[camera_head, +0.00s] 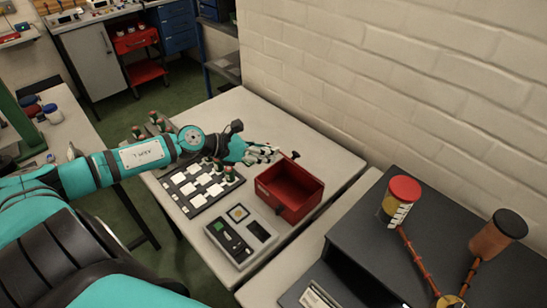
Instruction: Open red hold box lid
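The red box (282,203) stands on the light table, and I can see down into its dark red inside. A small dark knob (295,154) sticks out at its far edge; the lid panel itself is hard to make out. My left gripper (272,151) reaches in from the left, its fingers just behind the box's far left edge and close to the knob. Whether the fingers touch the knob or are closed is too small to tell. My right gripper is not in view.
A dark tray with white squares (201,187) and a grey device with a screen (240,235) lie left of the box. A red-capped jar (401,200) and a brown cylinder (497,235) stand on a dark unit at right. A brick wall runs behind.

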